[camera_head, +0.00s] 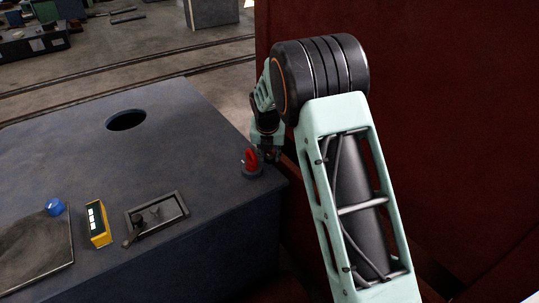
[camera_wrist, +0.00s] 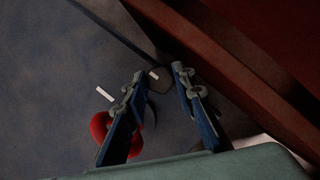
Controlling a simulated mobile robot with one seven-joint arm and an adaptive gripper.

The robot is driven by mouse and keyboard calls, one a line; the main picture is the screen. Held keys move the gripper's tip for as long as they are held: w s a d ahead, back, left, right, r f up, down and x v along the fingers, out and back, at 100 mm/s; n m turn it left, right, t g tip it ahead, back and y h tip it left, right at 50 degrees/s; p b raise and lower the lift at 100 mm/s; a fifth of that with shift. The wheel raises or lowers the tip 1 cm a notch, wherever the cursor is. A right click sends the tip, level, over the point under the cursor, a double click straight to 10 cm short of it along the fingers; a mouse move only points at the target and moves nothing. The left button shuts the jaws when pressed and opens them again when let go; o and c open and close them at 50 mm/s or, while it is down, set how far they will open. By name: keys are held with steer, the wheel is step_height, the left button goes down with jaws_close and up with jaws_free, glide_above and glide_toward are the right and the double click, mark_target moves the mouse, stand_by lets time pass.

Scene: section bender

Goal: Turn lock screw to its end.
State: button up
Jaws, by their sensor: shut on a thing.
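The lock screw (camera_wrist: 155,84) looks like a dark rounded piece with a short white mark, between my fingertips in the wrist view. My gripper (camera_wrist: 157,75) is around it and shut on it, pointing down near the block's corner. The lock screw is hidden by my gripper there.
The dark blue block (camera_head: 80,130) has a round hole (camera_head: 126,120) and a recessed tray (camera_head: 158,214). A yellow box (camera_head: 97,224) and a blue knob (camera_head: 55,207) are at left. A dark red wall (camera_head: 450,110) stands close at right.

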jaws_close()
steer(key=shift+m, duration=0.3)
steer(key=m+p, duration=0.1)
steer(key=m+h+p, duration=0.1)
steer(key=m, duration=0.1)
steer(key=shift+a+r+m+g+h+p, duration=0.15)
steer(key=shift+m+g+h+p, duration=0.15)
steer(key=shift+p, duration=0.05)
steer(key=m+p, duration=0.1)
steer(key=m, duration=0.1)
steer(key=m+g+h+p, duration=0.1)
steer(key=m+p, duration=0.1)
steer(key=m, duration=0.1)
steer(key=shift+w+m+h, duration=0.1)
steer(key=shift+m+h, duration=0.2)
steer(key=m+g, duration=0.1)
steer(key=m, duration=0.1)
steer(key=m+g+p, duration=0.1)
steer(key=m, duration=0.1)
steer(key=shift+w+a+m+h, duration=0.1)
steer(key=shift+w+m+h, duration=0.05)
steer(key=shift+m+h, duration=0.15)
steer(key=shift+f+m+g, duration=0.2)
steer(key=shift+m+g, duration=0.4)
steer(key=shift+m, duration=1.6)
